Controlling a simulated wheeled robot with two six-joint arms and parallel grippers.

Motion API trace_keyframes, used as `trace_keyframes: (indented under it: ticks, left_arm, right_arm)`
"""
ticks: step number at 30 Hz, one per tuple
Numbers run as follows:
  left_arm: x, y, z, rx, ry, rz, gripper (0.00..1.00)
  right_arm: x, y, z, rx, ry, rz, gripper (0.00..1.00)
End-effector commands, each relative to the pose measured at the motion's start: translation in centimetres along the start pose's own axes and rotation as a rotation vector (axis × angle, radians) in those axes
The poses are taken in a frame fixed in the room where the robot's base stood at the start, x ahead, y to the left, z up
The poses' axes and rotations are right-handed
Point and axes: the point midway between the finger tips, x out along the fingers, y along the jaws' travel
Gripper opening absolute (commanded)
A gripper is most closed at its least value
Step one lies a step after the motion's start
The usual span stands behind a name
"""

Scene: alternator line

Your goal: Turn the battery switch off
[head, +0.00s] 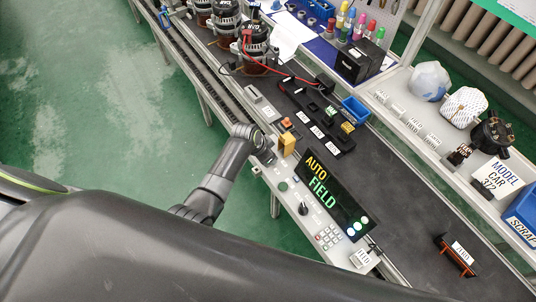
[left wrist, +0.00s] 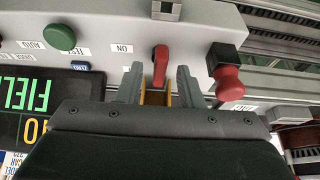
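The battery switch shows in the left wrist view as a red lever (left wrist: 160,62) on a grey panel, beside an "ON" label (left wrist: 122,48). A yellow part (left wrist: 156,97) shows behind the lever, between the fingers. My left gripper (left wrist: 159,78) is open, with one finger on each side of the lever. I cannot tell whether either finger touches it. My right gripper is not in view.
A red knob on a black base (left wrist: 228,78) is close to the right finger. A green button (left wrist: 60,38) is to the left. A display (head: 322,193) reads AUTO and FIELD. A dark belt (head: 400,215) and alternators (head: 257,45) lie beyond.

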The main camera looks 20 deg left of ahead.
Motion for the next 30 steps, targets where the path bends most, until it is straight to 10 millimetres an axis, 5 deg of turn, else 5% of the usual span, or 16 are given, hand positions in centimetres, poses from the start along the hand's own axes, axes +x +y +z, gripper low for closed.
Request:
trace_keyframes:
  ticks: [11, 30]
  left_arm:
    - [-1.0, 0.0, 0.1, 0.000, -0.001, 0.000, 0.34]
    - [-10.6, -0.1, 0.1, 0.001, 0.001, -0.003, 0.34]
  right_arm:
    - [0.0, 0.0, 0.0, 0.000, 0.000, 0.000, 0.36]
    - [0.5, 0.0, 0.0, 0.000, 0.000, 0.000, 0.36]
